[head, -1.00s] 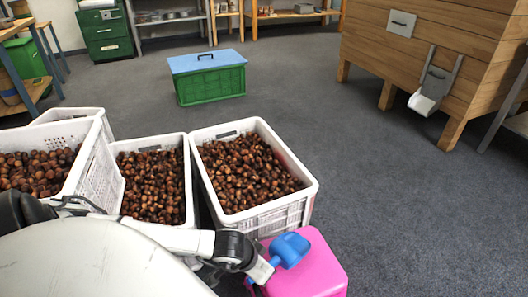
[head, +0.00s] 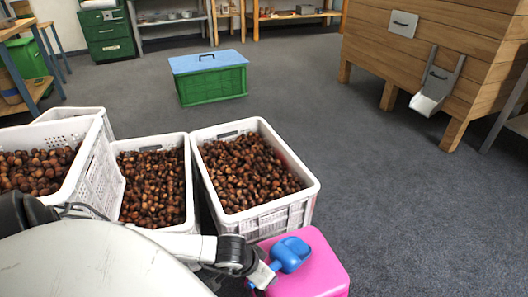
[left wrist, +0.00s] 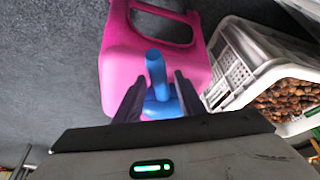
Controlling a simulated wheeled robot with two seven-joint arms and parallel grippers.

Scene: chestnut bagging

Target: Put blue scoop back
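The blue scoop (head: 290,253) is at the lower middle of the head view, over or against the top of a pink stool-like block (head: 322,268). I cannot tell whether it touches the block. My left gripper (head: 264,274) comes in from the left and meets the scoop's near end. In the left wrist view my left gripper (left wrist: 158,92) has its two dark fingers on either side of the blue scoop (left wrist: 156,70), shut on it. The pink block (left wrist: 125,52), with a large opening, lies beyond it. My right gripper is in neither view.
White crates of chestnuts, one of them the right crate (head: 306,193), stand close to my left arm. A green box with a blue lid (head: 212,86) stands behind them. A wooden bin (head: 420,60) stands at the upper right. The grey floor at the right is clear.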

